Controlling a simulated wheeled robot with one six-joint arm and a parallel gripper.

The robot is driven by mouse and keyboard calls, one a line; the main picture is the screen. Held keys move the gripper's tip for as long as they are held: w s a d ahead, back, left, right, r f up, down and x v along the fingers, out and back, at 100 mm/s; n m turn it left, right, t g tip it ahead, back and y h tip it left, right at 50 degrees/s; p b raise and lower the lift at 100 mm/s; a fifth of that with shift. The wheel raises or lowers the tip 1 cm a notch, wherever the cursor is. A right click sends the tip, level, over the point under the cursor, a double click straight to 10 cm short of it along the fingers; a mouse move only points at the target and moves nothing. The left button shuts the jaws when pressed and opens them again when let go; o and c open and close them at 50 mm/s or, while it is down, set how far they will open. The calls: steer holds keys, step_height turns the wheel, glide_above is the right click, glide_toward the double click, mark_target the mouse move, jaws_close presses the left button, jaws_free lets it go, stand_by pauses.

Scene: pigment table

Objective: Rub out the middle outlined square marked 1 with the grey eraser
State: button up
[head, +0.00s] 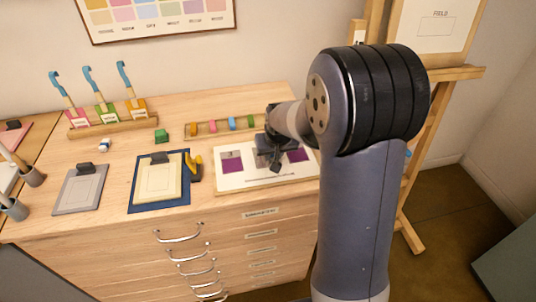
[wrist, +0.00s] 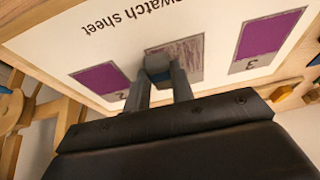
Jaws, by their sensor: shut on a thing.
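The white swatch sheet (head: 262,179) lies flat near the table's front right and also fills much of the wrist view (wrist: 60,42). Its middle square (wrist: 190,52) shows streaky, patchy purple over grey; its number is hidden behind my gripper. My gripper (wrist: 160,76) is shut on the grey eraser (wrist: 157,63), held at the middle square. I cannot tell whether the eraser touches the sheet. In the head view my gripper (head: 270,158) hides the middle square.
A wooden rack with coloured pieces (head: 210,127) stands just behind the sheet. A yellow tool (head: 195,168) and a blue board with a cream sheet (head: 140,203) lie to its left. A green block (head: 162,136) is behind them. An easel (head: 408,235) stands at right.

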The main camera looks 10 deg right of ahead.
mark_target(256, 161)
steer(key=shift+d, duration=0.25)
steer(key=shift+a+r, duration=0.1)
steer(key=shift+a, duration=1.3)
steer(key=shift+a+b, duration=0.3)
steer(key=shift+a, duration=1.1)
step_height(256, 161, up, 7)
steer(key=p, duration=0.4)
steer(key=shift+p, duration=0.4)
